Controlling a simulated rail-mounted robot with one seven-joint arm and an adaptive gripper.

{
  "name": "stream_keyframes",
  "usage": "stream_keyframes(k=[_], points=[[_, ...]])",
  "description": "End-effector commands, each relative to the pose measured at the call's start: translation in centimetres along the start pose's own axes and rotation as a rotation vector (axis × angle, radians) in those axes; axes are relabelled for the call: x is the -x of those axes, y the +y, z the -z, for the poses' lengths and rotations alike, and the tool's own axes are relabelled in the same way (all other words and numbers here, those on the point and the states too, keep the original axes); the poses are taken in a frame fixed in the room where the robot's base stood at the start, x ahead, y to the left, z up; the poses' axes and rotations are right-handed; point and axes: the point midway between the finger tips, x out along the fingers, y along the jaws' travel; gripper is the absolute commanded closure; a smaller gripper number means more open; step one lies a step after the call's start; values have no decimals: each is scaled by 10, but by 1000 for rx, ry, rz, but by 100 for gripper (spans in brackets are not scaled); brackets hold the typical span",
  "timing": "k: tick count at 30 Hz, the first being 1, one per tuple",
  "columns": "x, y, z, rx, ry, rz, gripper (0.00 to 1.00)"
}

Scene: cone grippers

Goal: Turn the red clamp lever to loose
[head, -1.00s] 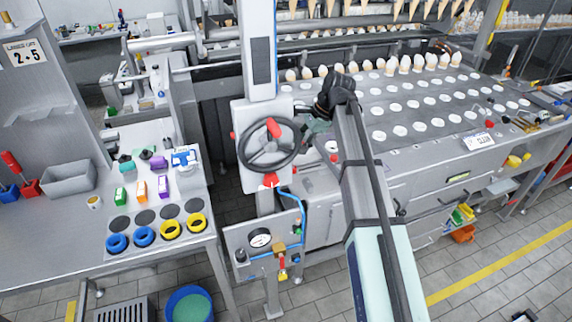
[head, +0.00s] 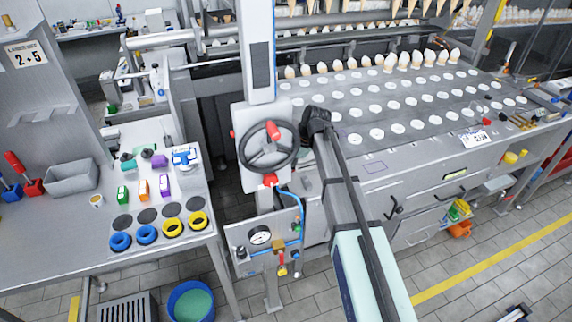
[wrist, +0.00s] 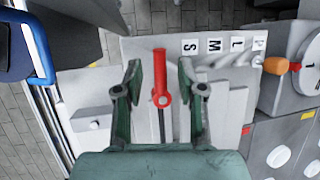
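The red clamp lever (wrist: 160,78) shows in the wrist view, its arm pointing up the picture from a round red pivot on a pale grey plate (wrist: 222,88). Labels S, M, L and a partly hidden one run along the plate's top right. My gripper (wrist: 161,76) is open, with one green finger on each side of the lever and a visible gap on both sides. I cannot tell its height above the lever. In the head view my dark wrist (head: 317,122) is just right of the handwheel (head: 268,146); the fingers and lever are hidden there.
In the wrist view an orange-handled lever (wrist: 280,66) and a round dial (wrist: 310,62) are to the right, and a blue bar (wrist: 38,48) is at the left. The head view shows a gauge panel (head: 262,238) below the handwheel and a conveyor bed (head: 420,108) at right.

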Motion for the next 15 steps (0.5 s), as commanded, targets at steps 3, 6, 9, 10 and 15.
stream_keyframes(k=[3,6,9,10,15], points=[[0,0,0,0,0,0,68],[0,0,0,0,0,0,100],[0,0,0,0,0,-1,100],[0,0,0,0,0,-1,100],[0,0,0,4,-1,-3,100]])
